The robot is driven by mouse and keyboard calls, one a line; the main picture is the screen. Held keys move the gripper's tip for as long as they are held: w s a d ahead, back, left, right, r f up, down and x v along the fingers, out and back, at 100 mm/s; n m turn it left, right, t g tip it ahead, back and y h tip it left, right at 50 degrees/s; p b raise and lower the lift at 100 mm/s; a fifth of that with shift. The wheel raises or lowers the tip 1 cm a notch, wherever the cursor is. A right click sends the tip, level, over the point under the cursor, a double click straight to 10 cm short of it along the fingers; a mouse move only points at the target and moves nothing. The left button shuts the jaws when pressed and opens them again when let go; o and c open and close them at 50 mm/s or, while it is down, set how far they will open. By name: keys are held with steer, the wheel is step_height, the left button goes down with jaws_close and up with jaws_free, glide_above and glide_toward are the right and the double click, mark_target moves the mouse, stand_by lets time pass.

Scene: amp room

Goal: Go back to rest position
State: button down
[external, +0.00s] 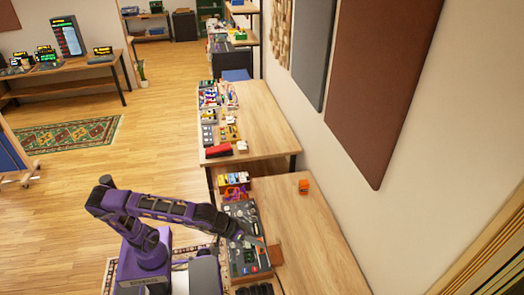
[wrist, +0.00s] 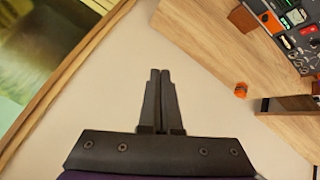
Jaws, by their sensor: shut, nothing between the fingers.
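My gripper (wrist: 160,72) is shut with nothing between its two dark fingers, which lie side by side in the wrist view. In the external view my purple and black arm reaches right, and its end (external: 262,243) is over the near wooden table (external: 315,245), close to a dark panel of controls (external: 240,225). I cannot tell the exact height of the gripper above the table.
A small orange object (external: 303,186) stands on the near table; it also shows in the wrist view (wrist: 240,90). A brown wooden block (external: 275,255) lies by the panel. A farther table (external: 265,120) holds several devices. Wall panels (external: 380,85) hang at right.

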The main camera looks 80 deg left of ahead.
steer(key=s+a+f+m+g, duration=0.1)
steer(key=s+a+f+m, duration=0.1)
steer(key=s+a+f, duration=0.2)
steer(key=s+a+f+m+g+b, duration=0.1)
steer(key=s+a+f, duration=0.4)
steer(key=s+a, duration=0.5)
steer(key=s+a+f+m+g, duration=0.1)
steer(key=s+a+f+m, duration=0.1)
steer(key=s+a+f, duration=0.3)
steer(key=s+a, duration=0.3)
steer(key=a, duration=0.1)
steer(key=shift+a+f+m+y+b, duration=0.2)
steer(key=shift+f+m+y+b, duration=0.05)
steer(key=shift+m+y+b, duration=0.15)
